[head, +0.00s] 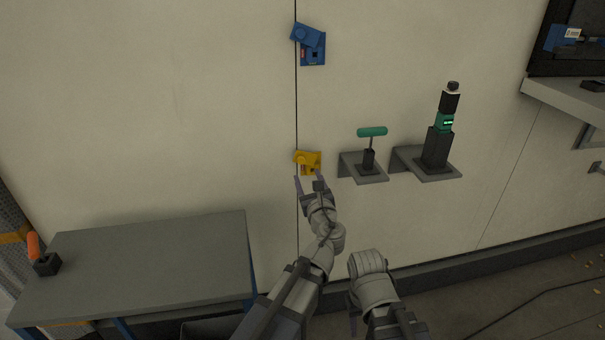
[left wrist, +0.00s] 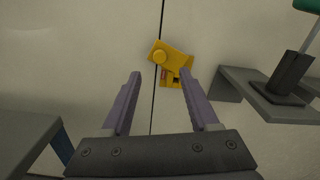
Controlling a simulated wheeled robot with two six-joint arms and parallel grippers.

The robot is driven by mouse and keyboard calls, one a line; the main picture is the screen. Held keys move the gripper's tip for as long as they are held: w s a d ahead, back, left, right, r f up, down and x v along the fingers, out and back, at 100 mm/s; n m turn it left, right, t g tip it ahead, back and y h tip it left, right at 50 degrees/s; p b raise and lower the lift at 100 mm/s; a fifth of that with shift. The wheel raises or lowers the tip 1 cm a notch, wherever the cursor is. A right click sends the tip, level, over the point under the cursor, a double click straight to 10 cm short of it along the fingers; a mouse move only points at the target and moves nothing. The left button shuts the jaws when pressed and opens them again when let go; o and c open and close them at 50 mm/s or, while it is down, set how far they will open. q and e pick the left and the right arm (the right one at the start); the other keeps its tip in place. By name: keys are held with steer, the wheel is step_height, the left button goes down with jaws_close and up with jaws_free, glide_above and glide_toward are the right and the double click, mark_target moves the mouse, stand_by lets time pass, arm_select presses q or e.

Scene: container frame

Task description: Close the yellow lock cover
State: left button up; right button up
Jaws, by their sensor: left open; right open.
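The yellow lock (head: 308,162) is fixed to the wall beside a vertical seam, in the middle of the head view. In the left wrist view its yellow cover (left wrist: 172,56) is swung aside at a tilt, and the lock body (left wrist: 171,79) with a dark opening shows below it. My left gripper (head: 309,180) is open and empty, just below and in front of the lock. In the left wrist view the lock stands beyond and between its two fingertips, apparently untouched. My right gripper (head: 353,325) is low in the head view, right of my left arm, partly hidden and away from the wall.
A blue lock (head: 313,50) with a tilted cover is higher on the wall. Right of the yellow lock, grey shelves hold a green-handled tool (head: 371,133) and a black-green device (head: 438,143). A grey table (head: 150,262) stands at left. The wall left of the lock is clear.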

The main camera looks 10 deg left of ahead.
mark_target(302, 162)
arm_select(q)
steer(key=shift+w, duration=0.1)
steer(key=x, duration=0.7)
steer(key=shift+w+a, duration=0.2)
steer(key=shift+w, duration=0.1)
steer(key=shift+c, duration=0.3)
jaws_close()
